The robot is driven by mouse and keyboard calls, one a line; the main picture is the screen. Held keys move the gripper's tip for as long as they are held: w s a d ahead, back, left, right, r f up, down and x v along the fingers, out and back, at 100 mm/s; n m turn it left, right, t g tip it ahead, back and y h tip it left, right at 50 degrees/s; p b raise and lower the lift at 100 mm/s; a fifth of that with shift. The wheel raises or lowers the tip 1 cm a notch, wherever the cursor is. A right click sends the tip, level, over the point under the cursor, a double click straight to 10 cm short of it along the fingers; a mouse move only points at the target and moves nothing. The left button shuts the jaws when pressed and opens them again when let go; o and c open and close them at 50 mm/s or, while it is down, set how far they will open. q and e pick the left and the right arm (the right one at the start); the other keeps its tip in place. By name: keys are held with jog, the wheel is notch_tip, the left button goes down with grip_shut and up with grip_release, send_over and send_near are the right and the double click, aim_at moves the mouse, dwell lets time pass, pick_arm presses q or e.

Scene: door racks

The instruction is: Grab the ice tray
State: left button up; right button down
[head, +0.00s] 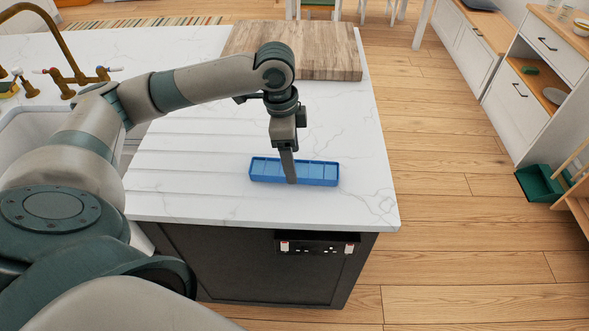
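The blue ice tray (318,173) lies flat on the white marble counter (205,195), near its front right part. It is long and narrow, with a row of compartments. My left gripper (290,180) points down at the tray, with its fingertips at the tray's middle and front wall. From this angle only one finger shows clearly, so I cannot tell whether it is open or shut on the tray. My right gripper is not in view.
A wooden board (300,45) lies at the back of the counter. A sink (30,125) with a brass faucet (70,75) is at the left. The counter's right and front edges are close to the tray. Open wooden floor (450,200) lies to the right.

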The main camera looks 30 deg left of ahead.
pick_arm(q)
jog(key=shift+w+d+f+p, duration=0.15)
jog(key=shift+f+p, duration=0.15)
jog(key=shift+f, duration=1.4)
jog(key=c, duration=1.3)
